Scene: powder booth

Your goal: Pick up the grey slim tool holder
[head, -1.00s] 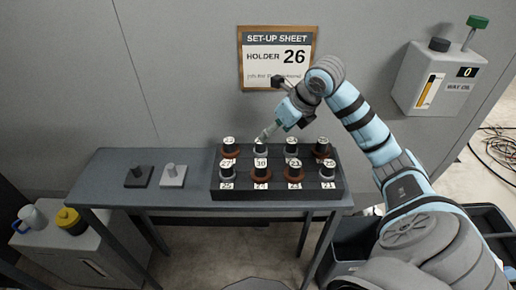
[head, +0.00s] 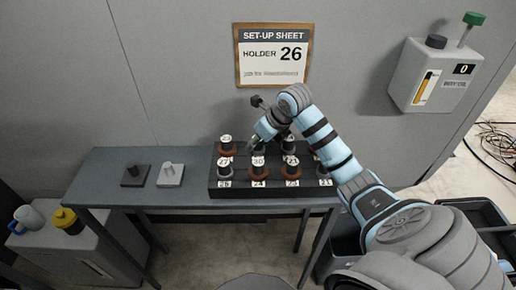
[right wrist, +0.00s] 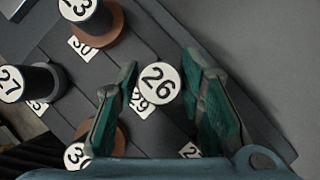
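The dark rack (head: 222,189) on the bench holds several tool holders with numbered white tops. In the right wrist view, a holder marked 26 (right wrist: 158,82) stands between my right gripper's fingers, with a gap on both sides. Its body is mostly hidden below its top, so its slimness cannot be judged. The rack label behind it reads 29. My right gripper (right wrist: 163,108) is open. In the head view my right gripper (head: 253,146) is over the back row and hides that holder. My left gripper is out of view.
Neighbouring holders 23 (right wrist: 80,10) and 27 (right wrist: 30,82) stand close to the gripper. The set-up sheet (head: 272,55) on the wall reads HOLDER 26.

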